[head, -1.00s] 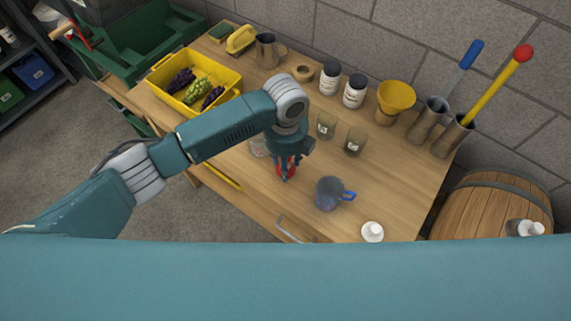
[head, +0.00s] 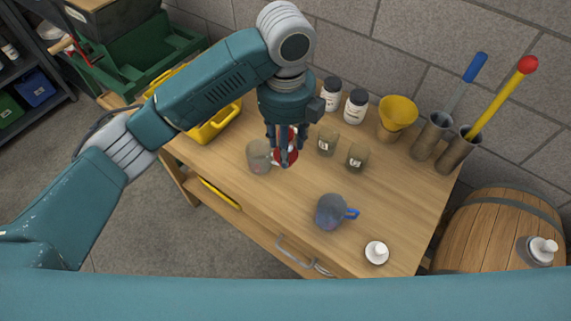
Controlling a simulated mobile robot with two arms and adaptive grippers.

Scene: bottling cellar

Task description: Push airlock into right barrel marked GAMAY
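My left gripper (head: 284,163) is over the middle of the workbench (head: 295,210), its fingers around a small red-and-white thing (head: 292,134), mostly hidden by them. I cannot tell what it is. One wooden barrel (head: 485,225) lies at the right, beyond the bench; no GAMAY marking is legible. A small grey piece with a white top (head: 541,250) is at the barrel's right side and may be an airlock; how deep it sits cannot be told. A similar white-topped piece (head: 376,252) stands at the bench's front right corner. My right gripper is out of view.
A clear jar (head: 258,156) stands just left of my gripper, and two small glasses (head: 327,141) to its right. A grey mug with a blue handle (head: 331,212) is nearer. White bottles, a yellow funnel (head: 397,115) and metal tubes with tools line the back. A yellow crate (head: 215,124) is left.

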